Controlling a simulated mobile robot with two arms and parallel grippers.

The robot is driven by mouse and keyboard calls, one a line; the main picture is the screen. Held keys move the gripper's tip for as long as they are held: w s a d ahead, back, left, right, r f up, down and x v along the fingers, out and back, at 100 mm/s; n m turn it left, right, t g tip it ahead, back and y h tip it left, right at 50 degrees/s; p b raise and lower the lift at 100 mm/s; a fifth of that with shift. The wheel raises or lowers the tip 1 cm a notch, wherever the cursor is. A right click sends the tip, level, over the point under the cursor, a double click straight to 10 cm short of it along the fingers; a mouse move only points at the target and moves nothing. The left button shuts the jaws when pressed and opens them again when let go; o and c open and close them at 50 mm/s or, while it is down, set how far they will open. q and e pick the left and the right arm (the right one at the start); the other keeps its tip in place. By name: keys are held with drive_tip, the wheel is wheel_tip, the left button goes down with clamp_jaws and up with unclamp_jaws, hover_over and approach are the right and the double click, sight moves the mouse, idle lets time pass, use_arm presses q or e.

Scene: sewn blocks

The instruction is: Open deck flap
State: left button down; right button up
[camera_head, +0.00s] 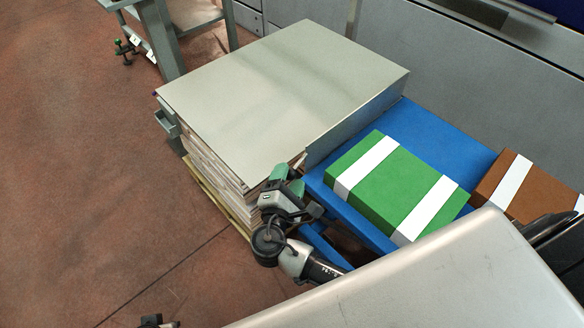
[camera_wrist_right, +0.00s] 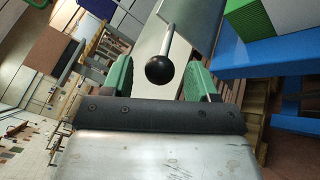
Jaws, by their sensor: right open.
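A large flat grey panel (camera_head: 280,85), which looks like the deck flap, lies closed on top of a layered stack. Its near right edge drops down as a narrow metal lip (camera_head: 355,122). My right gripper (camera_head: 288,180), with green fingers, is at the panel's near corner, beside the stack. In the right wrist view my right gripper (camera_wrist_right: 157,72) is open. A black ball knob (camera_wrist_right: 159,70) on a thin metal rod (camera_wrist_right: 169,40) shows between the fingers, with gaps on both sides. The knob is hidden in the head view. A small dark part at the bottom edge may be my left gripper.
A blue deck (camera_head: 432,135) beside the panel bears a green block (camera_head: 385,180) with white bands and a brown block (camera_head: 535,190). A grey machine wall (camera_head: 450,75) stands behind. The red-brown floor (camera_head: 90,170) at left is mostly clear.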

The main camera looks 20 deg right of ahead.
drive_tip(key=shift+x, duration=1.75)
clamp_jaws()
